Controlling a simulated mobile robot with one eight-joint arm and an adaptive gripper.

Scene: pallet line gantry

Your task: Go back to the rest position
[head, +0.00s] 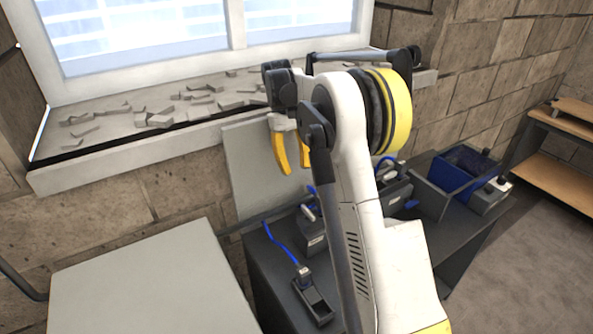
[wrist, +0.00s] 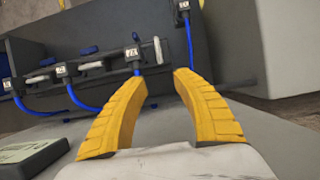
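My gripper (head: 291,153) has yellow fingers and hangs from my raised white arm, above the dark bench and in front of the grey panel by the wall. In the wrist view my gripper's fingers (wrist: 160,78) are spread apart with nothing between them, so it is open and empty. Part of the gripper is hidden behind my arm in the head view.
A dark bench (head: 262,276) carries boxes with blue cables (head: 283,243) and a blue bin (head: 458,170). A light-grey surface (head: 140,285) stands at the left. Rubble lies on the window sill (head: 100,150). A wooden shelf (head: 560,180) stands at the right, with open floor before it.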

